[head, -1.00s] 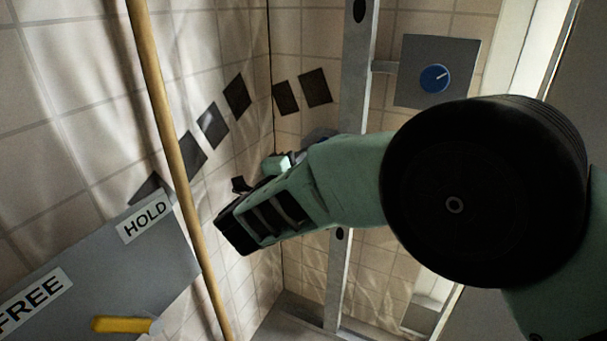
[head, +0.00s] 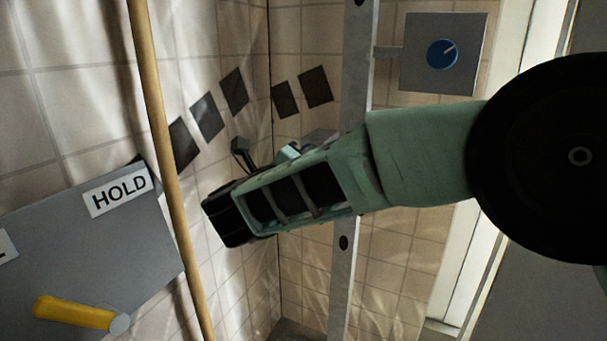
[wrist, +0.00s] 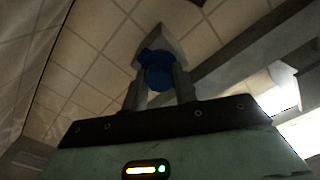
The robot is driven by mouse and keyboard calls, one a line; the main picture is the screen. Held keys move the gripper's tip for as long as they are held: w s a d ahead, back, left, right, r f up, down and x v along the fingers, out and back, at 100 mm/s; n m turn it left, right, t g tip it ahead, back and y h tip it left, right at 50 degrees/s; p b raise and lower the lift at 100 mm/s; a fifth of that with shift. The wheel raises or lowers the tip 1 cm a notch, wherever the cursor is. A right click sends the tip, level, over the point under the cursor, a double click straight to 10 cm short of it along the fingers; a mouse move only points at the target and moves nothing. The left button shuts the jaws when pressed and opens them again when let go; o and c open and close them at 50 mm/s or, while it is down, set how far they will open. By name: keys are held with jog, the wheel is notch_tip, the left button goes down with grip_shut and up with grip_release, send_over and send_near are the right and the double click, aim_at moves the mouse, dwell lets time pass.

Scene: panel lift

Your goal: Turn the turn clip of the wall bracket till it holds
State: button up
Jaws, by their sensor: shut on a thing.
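In the wrist view my gripper (wrist: 160,88) is shut, its two grey fingers on either side of a blue piece (wrist: 157,58), which looks like the turn clip. A pale grey plate with a pointed top (wrist: 174,40), apparently part of the wall bracket, shows behind the blue piece. The clip's exact angle is hard to read, as the fingers cover its lower part. In the head view my arm hides the fingers and the clip. A grey piece (head: 320,135) shows just above my arm near the metal post; I cannot tell whether it is the bracket.
A grey board with a HOLD label (head: 120,190) and a yellow lever (head: 75,312) is at the left, behind a wooden pole (head: 155,110). A metal post (head: 356,80) stands behind my arm. A grey panel with a blue dial (head: 442,54) is at upper right. Dark squares mark the tiled walls.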

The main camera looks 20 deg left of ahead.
jog(key=shift+m+b, duration=0.45)
jog(key=shift+m, duration=0.15)
jog(key=o, duration=1)
jog(key=shift+c, duration=0.2)
jog(key=s+a+p, duration=0.1)
jog(key=s+p, duration=0.3)
jog(key=s, duration=0.8)
